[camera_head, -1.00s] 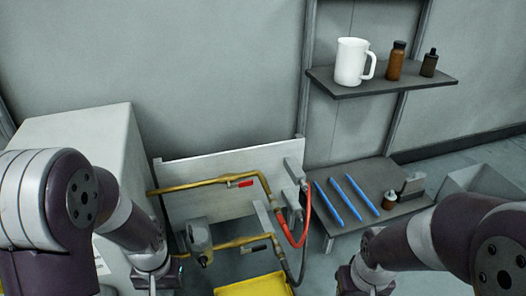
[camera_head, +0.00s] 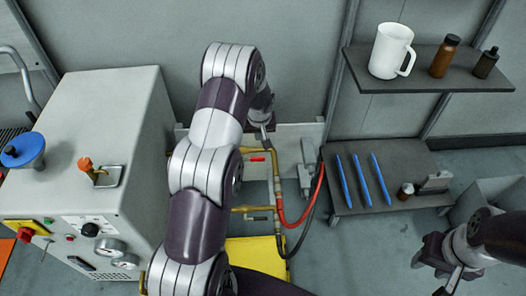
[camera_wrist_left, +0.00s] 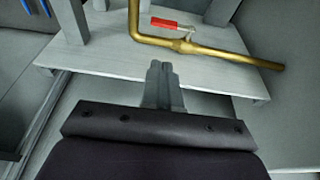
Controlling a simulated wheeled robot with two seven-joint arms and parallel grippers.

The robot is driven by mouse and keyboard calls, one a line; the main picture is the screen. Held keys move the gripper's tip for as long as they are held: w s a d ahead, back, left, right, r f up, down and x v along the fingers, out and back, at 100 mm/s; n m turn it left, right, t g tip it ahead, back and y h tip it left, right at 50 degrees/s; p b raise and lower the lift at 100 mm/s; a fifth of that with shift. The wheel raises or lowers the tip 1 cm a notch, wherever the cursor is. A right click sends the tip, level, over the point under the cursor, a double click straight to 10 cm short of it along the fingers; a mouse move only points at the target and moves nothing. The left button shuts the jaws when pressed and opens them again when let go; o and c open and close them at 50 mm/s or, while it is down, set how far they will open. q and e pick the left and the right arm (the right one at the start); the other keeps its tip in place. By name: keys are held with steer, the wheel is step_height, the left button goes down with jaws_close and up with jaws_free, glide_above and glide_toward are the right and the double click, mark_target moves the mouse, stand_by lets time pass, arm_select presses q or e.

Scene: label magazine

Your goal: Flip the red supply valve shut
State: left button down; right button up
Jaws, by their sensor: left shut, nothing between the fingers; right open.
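The red valve handle (camera_head: 258,159) is on the upper brass pipe (camera_head: 263,151) at the pale backboard. It also shows at the top of the left wrist view (camera_wrist_left: 170,24), lying roughly along the pipe (camera_wrist_left: 215,52). My left gripper (camera_head: 265,138) is at the backboard, just above the handle in the head view. In the left wrist view its fingers (camera_wrist_left: 161,72) are shut and empty, apart from the handle. My left arm hides part of the pipe in the head view. My right gripper (camera_head: 446,276) is open and empty at the lower right.
A lower brass pipe (camera_head: 249,209) has a dark handle (camera_head: 258,218). Red hose (camera_head: 318,190) and dark hose hang to the right. A yellow container (camera_head: 262,252) is below. A grey machine cabinet (camera_head: 110,110) stands left; a shelf with blue sticks (camera_head: 363,180) is right.

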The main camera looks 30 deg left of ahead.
arm_select(q)
steer(key=shift+f, duration=0.1)
steer(key=b, duration=0.3)
glide_above(263, 160)
steer(key=s+a, duration=0.1)
step_height(263, 160, down, 13)
steer(key=shift+f, duration=0.2)
steer(key=shift+w+d+f+b, duration=0.1)
steer(key=shift+f+b, duration=0.25)
steer(key=shift+b, duration=0.05)
steer(key=f+b, duration=0.1)
steer(key=b, duration=0.1)
steer(key=f+b, duration=0.1)
steer(key=shift+w+d+f, duration=0.25)
steer(key=shift+d+f, duration=0.1)
steer(key=shift+d, duration=0.05)
steer(key=shift+a+f+b, duration=0.1)
steer(key=shift+f+b, duration=1.5)
steer(key=shift+f, duration=0.05)
steer(key=shift+s+f, duration=0.1)
